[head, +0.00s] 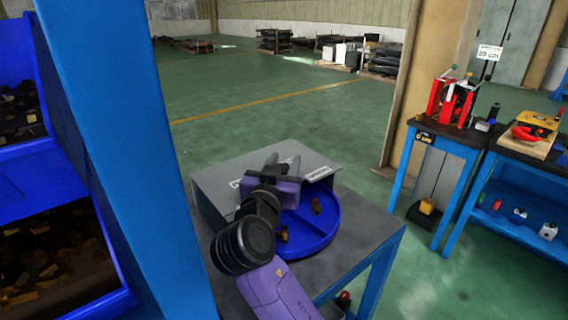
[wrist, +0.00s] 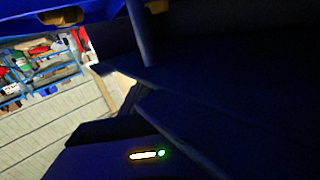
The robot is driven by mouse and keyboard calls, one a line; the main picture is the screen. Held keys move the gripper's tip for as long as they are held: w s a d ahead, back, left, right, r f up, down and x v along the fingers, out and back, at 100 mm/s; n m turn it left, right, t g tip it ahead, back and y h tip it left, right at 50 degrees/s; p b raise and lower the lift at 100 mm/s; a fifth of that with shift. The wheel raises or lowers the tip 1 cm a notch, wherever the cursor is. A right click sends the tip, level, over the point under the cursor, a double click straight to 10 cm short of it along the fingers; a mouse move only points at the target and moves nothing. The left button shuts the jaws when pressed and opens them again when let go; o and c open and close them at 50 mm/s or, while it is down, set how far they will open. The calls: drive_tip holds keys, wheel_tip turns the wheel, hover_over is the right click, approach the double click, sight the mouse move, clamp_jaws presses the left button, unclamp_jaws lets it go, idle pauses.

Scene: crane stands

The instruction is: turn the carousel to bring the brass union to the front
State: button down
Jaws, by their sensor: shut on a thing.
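The carousel (head: 326,226) is a round blue tray with a raised rim, partly under a grey cover (head: 224,178). Two small brass-coloured pieces stand on it, one at the right (head: 316,206) and one at the front (head: 283,234). I cannot tell whether either is the brass union. My gripper (head: 284,164) is over the carousel at the cover, its fingers pointing away. In the dark wrist view, its fingers (wrist: 128,84) close by a slim dark post (wrist: 139,34), apparently part of the carousel; the contact is unclear. The carousel's back is hidden.
The carousel stands on a grey table (head: 374,232) with blue legs. A blue upright (head: 120,130) and blue bins of parts (head: 60,240) stand close at the left. Another table (head: 440,136) with a red device (head: 452,100) stands at the right. Green floor lies open behind.

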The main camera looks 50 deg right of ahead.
drive_tip(key=c, duration=0.9)
unclamp_jaws()
drive_tip(key=shift+t+p, duration=0.3)
